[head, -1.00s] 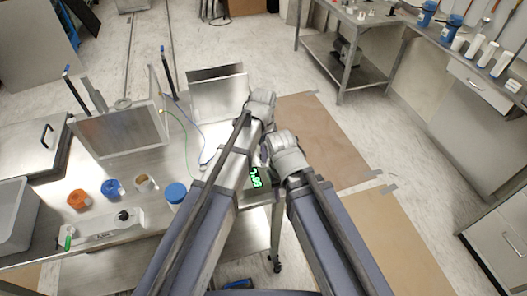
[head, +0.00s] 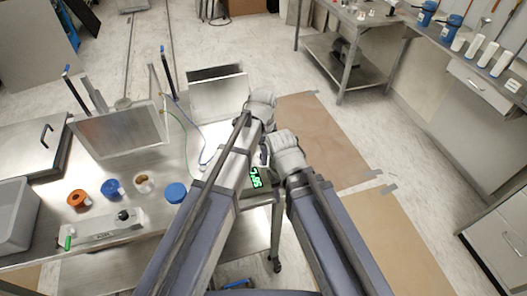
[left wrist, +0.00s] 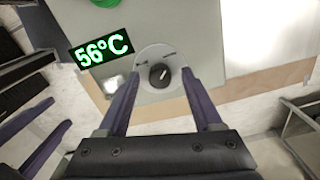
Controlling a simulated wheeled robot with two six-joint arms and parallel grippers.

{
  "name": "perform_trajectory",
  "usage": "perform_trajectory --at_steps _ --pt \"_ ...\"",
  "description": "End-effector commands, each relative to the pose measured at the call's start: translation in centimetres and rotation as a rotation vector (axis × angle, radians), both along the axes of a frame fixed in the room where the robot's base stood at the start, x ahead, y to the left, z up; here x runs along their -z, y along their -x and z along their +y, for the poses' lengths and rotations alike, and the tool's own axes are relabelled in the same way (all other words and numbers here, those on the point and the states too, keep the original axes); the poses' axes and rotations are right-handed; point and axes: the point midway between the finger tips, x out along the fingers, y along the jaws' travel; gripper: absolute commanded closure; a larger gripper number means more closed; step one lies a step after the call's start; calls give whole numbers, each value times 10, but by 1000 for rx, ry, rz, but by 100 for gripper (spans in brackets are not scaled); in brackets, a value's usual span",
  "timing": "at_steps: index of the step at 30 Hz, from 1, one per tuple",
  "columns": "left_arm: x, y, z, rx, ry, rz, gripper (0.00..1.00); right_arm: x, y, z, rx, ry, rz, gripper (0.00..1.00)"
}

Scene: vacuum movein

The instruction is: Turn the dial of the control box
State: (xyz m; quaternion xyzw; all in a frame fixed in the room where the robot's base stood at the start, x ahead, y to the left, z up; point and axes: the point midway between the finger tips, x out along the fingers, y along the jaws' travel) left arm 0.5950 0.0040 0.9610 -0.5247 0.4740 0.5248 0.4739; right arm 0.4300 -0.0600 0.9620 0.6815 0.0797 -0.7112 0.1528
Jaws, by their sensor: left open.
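The dial is a black knob (left wrist: 160,75) on a round pale plate (left wrist: 148,57) of the grey control box (left wrist: 185,30) in the left wrist view. A green digital display (left wrist: 99,48) beside it reads 56°C. My left gripper (left wrist: 161,78) is open, its two purple fingers apart on either side of the knob; I cannot tell whether they touch it. In the head view the display (head: 256,178) shows between my arms, and the dial and left gripper are largely hidden. Purple bars at the left edge of the left wrist view may be my right gripper's fingers.
The metal table (head: 190,145) holds an orange jar (head: 78,198), a blue jar (head: 112,188), a blue lid (head: 175,193), a grey bin (head: 15,222) and upright metal panels (head: 120,130). A side counter stands at the right, with open floor between.

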Motion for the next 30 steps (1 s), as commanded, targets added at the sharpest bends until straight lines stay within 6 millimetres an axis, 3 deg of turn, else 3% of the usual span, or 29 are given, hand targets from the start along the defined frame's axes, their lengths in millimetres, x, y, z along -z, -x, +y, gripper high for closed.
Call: perform_trajectory --at_steps 8,24,30 --pt "-10 0 0 0 0 0 33 -10 0 0 0 0 0 57" --pt "-75 0 0 0 0 0 33 -75 0 0 -2 0 0 57" --pt "-79 0 0 0 0 0 33 -79 0 0 -3 0 0 57"
